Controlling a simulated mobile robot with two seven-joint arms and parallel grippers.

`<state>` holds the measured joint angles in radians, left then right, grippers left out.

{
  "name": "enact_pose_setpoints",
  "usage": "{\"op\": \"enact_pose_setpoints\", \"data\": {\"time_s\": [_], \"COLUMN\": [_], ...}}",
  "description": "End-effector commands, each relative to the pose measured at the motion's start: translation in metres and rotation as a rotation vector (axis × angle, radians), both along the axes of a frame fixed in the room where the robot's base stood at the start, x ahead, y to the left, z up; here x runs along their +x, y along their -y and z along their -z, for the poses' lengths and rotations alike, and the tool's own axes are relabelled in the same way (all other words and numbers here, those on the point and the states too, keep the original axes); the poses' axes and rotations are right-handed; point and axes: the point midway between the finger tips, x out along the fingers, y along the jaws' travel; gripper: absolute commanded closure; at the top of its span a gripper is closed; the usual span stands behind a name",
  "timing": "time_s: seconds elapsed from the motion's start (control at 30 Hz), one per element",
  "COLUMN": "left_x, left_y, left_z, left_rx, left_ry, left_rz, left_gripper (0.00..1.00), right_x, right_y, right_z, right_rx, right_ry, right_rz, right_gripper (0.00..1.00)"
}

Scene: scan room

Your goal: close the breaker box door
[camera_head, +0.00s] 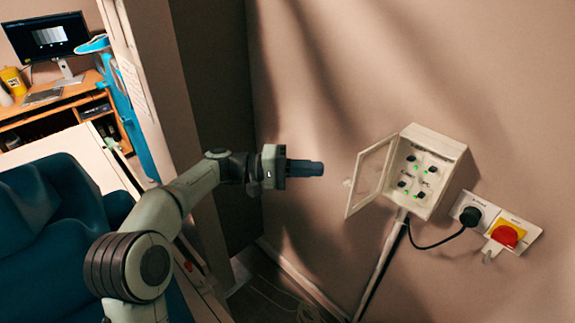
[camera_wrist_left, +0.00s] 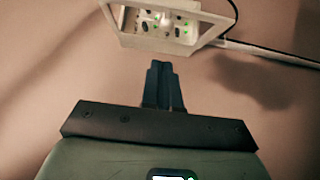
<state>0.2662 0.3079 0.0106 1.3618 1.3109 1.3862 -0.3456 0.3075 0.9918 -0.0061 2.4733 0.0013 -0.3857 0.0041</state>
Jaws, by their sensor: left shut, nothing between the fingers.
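The breaker box (camera_head: 437,165) is a pale box on the wall, with several switches and green lights inside. Its framed, see-through door (camera_head: 371,176) stands open, swung out to the left from the box's left side. My left gripper (camera_head: 318,169) is shut and empty, a short gap to the left of the door, pointing toward it. In the left wrist view the closed fingers (camera_wrist_left: 162,68) point at the box (camera_wrist_left: 165,22), whose open door frame (camera_wrist_left: 172,44) lies just ahead of the fingertips, apart from them. My right gripper is not in view.
A socket plate with a black plug (camera_head: 470,216) and a red-and-yellow switch (camera_head: 508,235) sit right of the box. A pale conduit (camera_head: 382,262) runs down below it. A blue chair (camera_head: 50,225) and a desk (camera_head: 60,105) are at left. The wall around the door is clear.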

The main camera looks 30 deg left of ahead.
Motion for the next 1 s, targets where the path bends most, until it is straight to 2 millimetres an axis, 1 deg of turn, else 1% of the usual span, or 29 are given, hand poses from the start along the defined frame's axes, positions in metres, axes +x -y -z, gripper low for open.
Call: {"op": "enact_pose_setpoints", "data": {"time_s": [0.03, 0.1, 0.2, 0.3, 0.43, 0.83, 1.0], "left_x": [0.004, -0.002, -0.007, -0.010, -0.011, -0.011, -0.008], "left_y": [0.011, 0.021, 0.033, 0.041, 0.045, 0.047, 0.057], "left_z": [-0.001, -0.001, 0.000, 0.000, 0.001, 0.001, 0.002], "left_rx": [-0.001, 0.000, 0.000, 0.000, 0.000, 0.000, 0.000], "left_ry": [-0.001, -0.001, 0.000, -0.001, 0.000, 0.000, -0.001], "left_rz": [0.004, 0.003, 0.002, 0.000, 0.000, 0.000, 0.001], "left_gripper": [1.00, 1.00, 1.00, 1.00, 1.00, 1.00, 1.00], "right_x": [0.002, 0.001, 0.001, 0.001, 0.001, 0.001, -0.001], "right_y": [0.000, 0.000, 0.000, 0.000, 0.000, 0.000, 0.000], "right_z": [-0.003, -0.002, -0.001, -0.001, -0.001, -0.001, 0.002], "right_rx": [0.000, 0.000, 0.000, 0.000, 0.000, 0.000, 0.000], "right_ry": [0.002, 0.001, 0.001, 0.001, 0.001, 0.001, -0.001], "right_rz": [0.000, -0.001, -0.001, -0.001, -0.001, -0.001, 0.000], "right_gripper": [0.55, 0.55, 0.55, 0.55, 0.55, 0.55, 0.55]}}
